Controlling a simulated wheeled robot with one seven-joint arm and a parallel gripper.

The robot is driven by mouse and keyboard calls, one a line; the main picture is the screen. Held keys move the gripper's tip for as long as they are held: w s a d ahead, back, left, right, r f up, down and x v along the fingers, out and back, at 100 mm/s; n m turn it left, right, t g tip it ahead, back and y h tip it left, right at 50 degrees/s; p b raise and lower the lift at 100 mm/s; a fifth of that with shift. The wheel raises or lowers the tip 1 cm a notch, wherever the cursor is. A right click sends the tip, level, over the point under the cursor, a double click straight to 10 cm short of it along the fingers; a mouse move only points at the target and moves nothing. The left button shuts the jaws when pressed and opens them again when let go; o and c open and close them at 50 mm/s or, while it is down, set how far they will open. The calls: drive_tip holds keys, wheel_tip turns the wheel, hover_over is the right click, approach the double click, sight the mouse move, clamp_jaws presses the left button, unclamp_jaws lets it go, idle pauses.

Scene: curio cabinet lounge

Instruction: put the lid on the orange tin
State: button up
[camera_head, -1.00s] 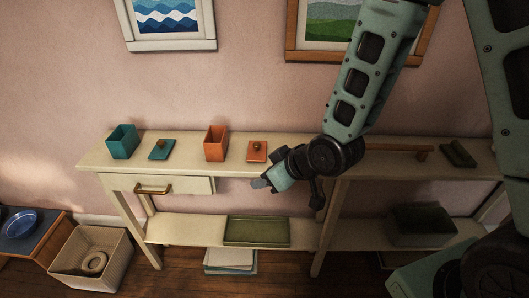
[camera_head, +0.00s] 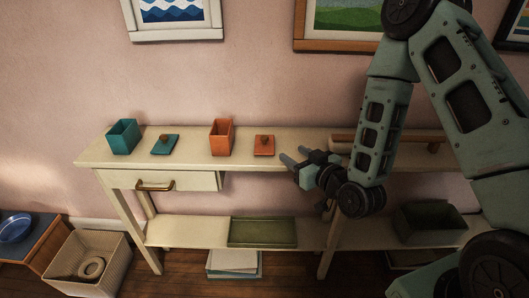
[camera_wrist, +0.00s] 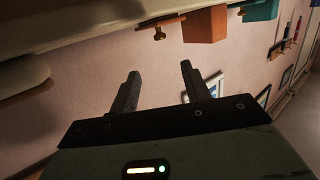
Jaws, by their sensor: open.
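The orange tin (camera_head: 221,137) stands upright and open-topped on the console table. Its orange lid (camera_head: 264,146), with a round knob, lies flat on the table just right of it. My gripper (camera_head: 289,159) is open and empty at the table's front edge, right of the lid and apart from it. In the wrist view my two fingers (camera_wrist: 158,88) are spread with nothing between them. That view is turned over; the lid (camera_wrist: 159,22) shows with its knob pointing down, beside the orange tin (camera_wrist: 205,25).
A teal tin (camera_head: 123,137) and a teal lid (camera_head: 165,145) stand left of the orange tin. A drawer with a brass handle (camera_head: 155,185) is under the tabletop. A green tray (camera_head: 262,232) rests on the lower shelf.

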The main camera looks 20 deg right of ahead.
drive_tip(key=b, duration=0.1)
drive_tip(key=p, duration=0.2)
approach(267, 138)
drive_tip(key=x, duration=0.5)
drive_tip(key=shift+w+r, duration=0.1)
drive_tip(key=shift+r, duration=0.15)
drive_tip(key=shift+f+p+x, duration=0.15)
drive_tip(key=shift+p+x, duration=0.05)
drive_tip(key=shift+x, duration=1.3)
drive_tip(key=shift+f+p+x, duration=0.1)
drive_tip(key=shift+p+x, duration=0.1)
drive_tip(key=shift+x, duration=1.35)
drive_tip(key=shift+a, duration=0.1)
clamp_jaws()
